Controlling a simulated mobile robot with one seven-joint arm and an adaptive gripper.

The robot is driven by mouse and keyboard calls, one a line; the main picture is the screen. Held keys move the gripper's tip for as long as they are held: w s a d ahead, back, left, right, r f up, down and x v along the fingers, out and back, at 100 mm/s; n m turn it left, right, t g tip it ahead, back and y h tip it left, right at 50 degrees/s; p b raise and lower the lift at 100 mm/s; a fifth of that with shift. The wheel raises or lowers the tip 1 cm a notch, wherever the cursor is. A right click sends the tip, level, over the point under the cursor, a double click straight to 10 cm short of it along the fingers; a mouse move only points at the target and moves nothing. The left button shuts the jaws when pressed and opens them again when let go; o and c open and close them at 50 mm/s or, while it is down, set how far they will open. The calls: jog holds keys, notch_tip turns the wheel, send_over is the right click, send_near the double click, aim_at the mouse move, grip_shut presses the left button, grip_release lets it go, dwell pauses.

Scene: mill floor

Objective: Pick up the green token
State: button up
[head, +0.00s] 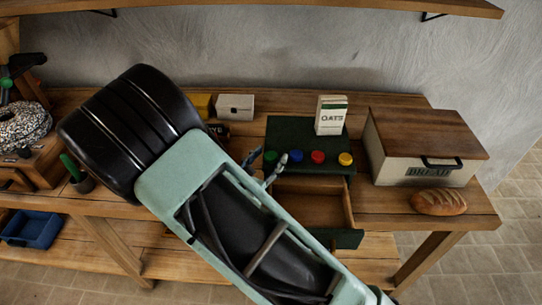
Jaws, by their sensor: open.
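The green token (270,156) is a small round piece near the front edge of a dark green drawer cabinet's top (285,128), at the left end of a row of colored tokens. My gripper (270,162) shows only as two slim fingers past the edge of my forearm. The fingers are apart, and the token appears between their tips in the picture. I cannot tell whether they touch it or how high they are. My forearm hides the rest of the gripper.
Blue (296,156), red (318,157) and yellow (345,159) tokens continue the row. An oats box (331,115) stands behind them. The cabinet's drawer (312,208) is pulled out. A bread box (418,150) and a loaf (439,202) are at the right.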

jog(key=c, duration=0.9)
jog(key=shift+r, duration=0.1)
